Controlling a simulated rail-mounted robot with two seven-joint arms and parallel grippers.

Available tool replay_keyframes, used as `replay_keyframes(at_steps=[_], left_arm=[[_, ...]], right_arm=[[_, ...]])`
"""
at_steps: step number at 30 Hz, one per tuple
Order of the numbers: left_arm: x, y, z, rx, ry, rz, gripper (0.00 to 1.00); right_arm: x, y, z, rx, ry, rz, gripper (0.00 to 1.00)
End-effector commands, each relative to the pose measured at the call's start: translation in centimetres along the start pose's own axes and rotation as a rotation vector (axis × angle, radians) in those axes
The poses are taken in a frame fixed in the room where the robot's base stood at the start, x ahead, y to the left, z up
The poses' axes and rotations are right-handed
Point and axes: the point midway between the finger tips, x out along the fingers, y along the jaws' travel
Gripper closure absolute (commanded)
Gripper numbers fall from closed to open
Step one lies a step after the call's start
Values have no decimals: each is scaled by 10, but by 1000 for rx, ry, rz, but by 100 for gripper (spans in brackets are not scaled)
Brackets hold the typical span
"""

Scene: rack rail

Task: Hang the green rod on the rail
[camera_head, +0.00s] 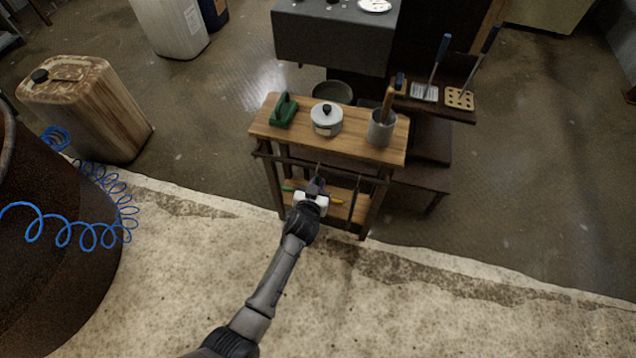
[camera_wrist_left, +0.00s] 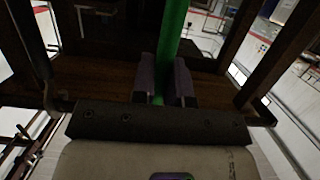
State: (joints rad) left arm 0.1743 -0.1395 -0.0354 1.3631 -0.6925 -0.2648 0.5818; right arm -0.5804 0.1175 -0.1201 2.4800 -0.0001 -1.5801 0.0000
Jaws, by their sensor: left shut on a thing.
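My left gripper (camera_head: 315,187) is in front of the small wooden rack, below the level of its top. In the left wrist view the gripper (camera_wrist_left: 165,85) is shut on the green rod (camera_wrist_left: 174,32), which passes between its two fingers and runs out of the top of the picture. In the head view the gripper hides much of that spot; a green bit shows left of it and a yellow bit right of it, and I cannot tell whether either is the rod. The dark rail (camera_head: 277,158) runs along the rack's front under the top board. My right gripper is not in view.
On the rack top (camera_head: 340,145) stand a green block-like thing (camera_head: 284,110), a white lidded pot (camera_head: 327,119) and a grey utensil cup (camera_head: 381,127). A darker shelf with tools (camera_head: 441,98) stands at the right. A rusty barrel (camera_head: 45,250) and blue coiled hose are at the left.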

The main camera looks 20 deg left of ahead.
Motion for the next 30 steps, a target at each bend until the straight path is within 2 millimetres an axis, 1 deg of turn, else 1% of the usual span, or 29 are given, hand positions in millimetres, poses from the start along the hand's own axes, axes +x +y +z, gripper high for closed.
replay_keyframes(at_steps=[3,21,30], left_arm=[[-8,0,0,-1,-1,0,100],[-47,0,11,0,-1,0,100],[-62,0,14,-1,1,0,100]], right_arm=[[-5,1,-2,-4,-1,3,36],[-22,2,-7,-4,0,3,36],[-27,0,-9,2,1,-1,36]])
